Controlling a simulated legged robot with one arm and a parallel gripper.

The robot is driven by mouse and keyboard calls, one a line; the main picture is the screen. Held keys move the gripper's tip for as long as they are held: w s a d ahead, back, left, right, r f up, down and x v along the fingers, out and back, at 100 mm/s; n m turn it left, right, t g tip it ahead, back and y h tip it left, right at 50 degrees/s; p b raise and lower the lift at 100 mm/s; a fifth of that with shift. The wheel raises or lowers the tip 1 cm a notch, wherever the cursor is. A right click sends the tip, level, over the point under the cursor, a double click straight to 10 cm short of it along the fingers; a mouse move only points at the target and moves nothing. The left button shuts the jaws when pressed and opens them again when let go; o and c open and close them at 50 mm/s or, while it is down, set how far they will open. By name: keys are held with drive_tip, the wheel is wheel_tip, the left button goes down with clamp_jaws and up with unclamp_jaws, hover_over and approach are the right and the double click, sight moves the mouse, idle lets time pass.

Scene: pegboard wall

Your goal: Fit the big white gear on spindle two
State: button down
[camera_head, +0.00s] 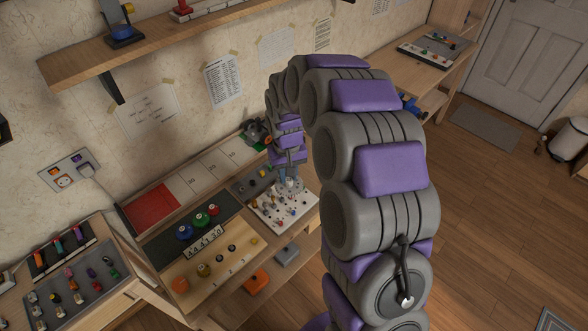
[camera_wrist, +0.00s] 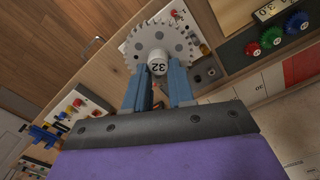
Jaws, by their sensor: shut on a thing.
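The big white gear (camera_wrist: 138,46), a toothed disc with round holes, is in my gripper (camera_wrist: 160,70). Its white hub (camera_wrist: 158,62), marked 32, sits between my two blue fingers, which are shut on it. The gear hides part of a white board with small pegs (camera_wrist: 180,15) behind it in the wrist view. In the head view my gripper (camera_head: 288,180) is over the far part of that white pegged board (camera_head: 268,217), and the gear is small and pale there. I cannot tell which peg is spindle two, or whether the gear touches one.
Left of the pegged board stands a dark panel with blue, green and red gears (camera_head: 200,222). A wooden board with knobs (camera_head: 204,270) lies in front of it. A wall shelf (camera_head: 175,38) hangs above. A grey tray of small parts (camera_head: 82,282) is at lower left.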

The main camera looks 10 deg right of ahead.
drive_tip(key=s+a+f+n, duration=0.1)
drive_tip(key=a+f+n, duration=0.1)
drive_tip(key=a, duration=0.5)
drive_tip(key=s+a+f+n, duration=0.1)
drive_tip(key=a+f, duration=0.2)
drive_tip(key=a, duration=0.3)
drive_tip(key=n, duration=0.5)
hover_over(217, 257)
wheel_tip(217, 257, down, 6)
drive_tip(key=f, duration=0.1)
drive_tip(key=f+b, duration=0.1)
drive_tip(key=f, duration=0.1)
drive_tip(key=shift+w+f, duration=0.2)
drive_tip(key=shift+w, duration=0.15)
drive_tip(key=shift+a+f, duration=0.25)
drive_tip(key=shift+f, duration=0.65)
drive_tip(key=shift+d, duration=0.1)
drive_tip(key=shift+d, duration=0.1)
drive_tip(key=shift+s+r+p, duration=0.1)
drive_tip(key=shift+p, duration=0.2)
